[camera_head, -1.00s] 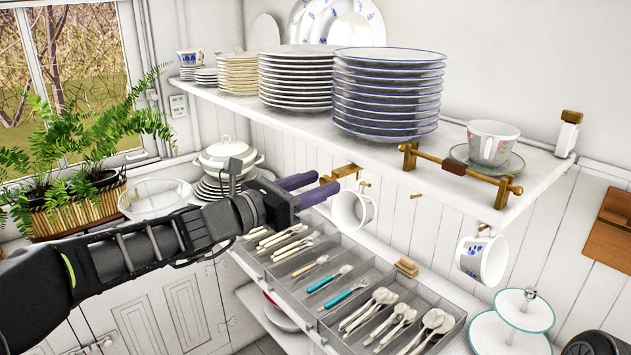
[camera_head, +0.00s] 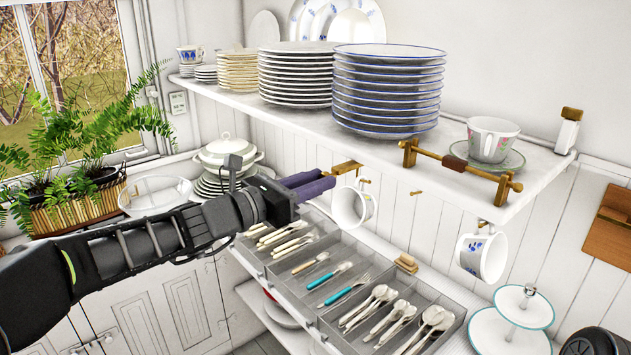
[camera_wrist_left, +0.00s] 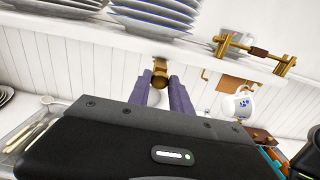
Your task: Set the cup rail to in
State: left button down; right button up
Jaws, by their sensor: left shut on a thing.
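The cup rail (camera_head: 347,168) shows as a brass-coloured bar end under the front of the upper shelf, with a white cup (camera_head: 350,207) hanging just beside it. My left gripper (camera_head: 322,184) has its purple fingers closed at this bar end, just below the shelf edge. In the left wrist view the brass end (camera_wrist_left: 160,70) sits between the two fingertips (camera_wrist_left: 164,85). Most of the rail is hidden beneath the shelf. A second cup (camera_head: 482,257) with a blue pattern hangs further right. My right gripper is not visible.
The shelf (camera_head: 290,118) carries stacked plates (camera_head: 390,90), a cup on a saucer (camera_head: 490,142) and a brass rail with a wooden grip (camera_head: 460,166). Below is an open cutlery drawer (camera_head: 345,265). A tiered stand (camera_head: 515,315) is at lower right, a fern (camera_head: 85,145) at left.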

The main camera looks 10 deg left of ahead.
pick_arm(q)
jog(key=shift+w, duration=0.1)
dwell(0.8)
jog(key=x, duration=0.4)
jog(key=shift+b, duration=0.35)
jog(key=shift+a, duration=0.1)
jog(key=c, duration=1.2)
grip_release()
jog(key=b+v, duration=0.2)
jog(key=v, duration=0.6)
jog(key=shift+c, duration=0.2)
